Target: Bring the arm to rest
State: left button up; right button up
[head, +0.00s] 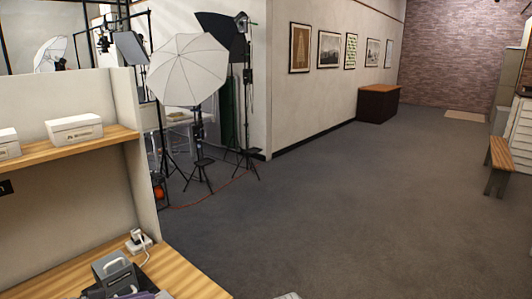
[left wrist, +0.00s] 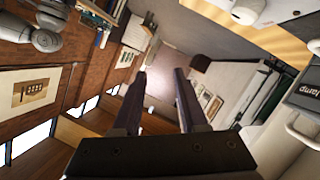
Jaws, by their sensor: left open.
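My left gripper (left wrist: 160,75) shows in the left wrist view. Its two dark fingers stand apart with nothing between them, and they point out into the room. I cannot clearly make out the left gripper in the head view. My right gripper is not in view. Two white archival boxes stand on the wooden shelf (head: 112,137) at the left of the head view: one whole box (head: 74,129) and one cut by the picture's edge (head: 8,144).
A wooden desk (head: 185,278) lies below the shelf, with a dark grey handled object (head: 112,270) and a white plug block (head: 138,241) on it. A white umbrella (head: 188,70) on a stand is beyond. The grey floor (head: 330,190) is open to the right, with a bench (head: 499,165).

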pick_arm(q)
jog(key=s+d+f+g+y+b, duration=0.35)
jog(key=d+f+g+y, duration=0.2)
jog(key=d+f, duration=0.7)
jog(key=s+d+f+g+y+b, duration=0.4)
jog(key=d+f+y, duration=0.3)
jog(key=d+f, duration=0.6)
notch_tip(320, 180, up, 15)
jog(key=d+p, duration=0.1)
jog(key=p, duration=1.2)
jog(key=shift+w+d, duration=0.2)
jog(key=shift+w, duration=0.2)
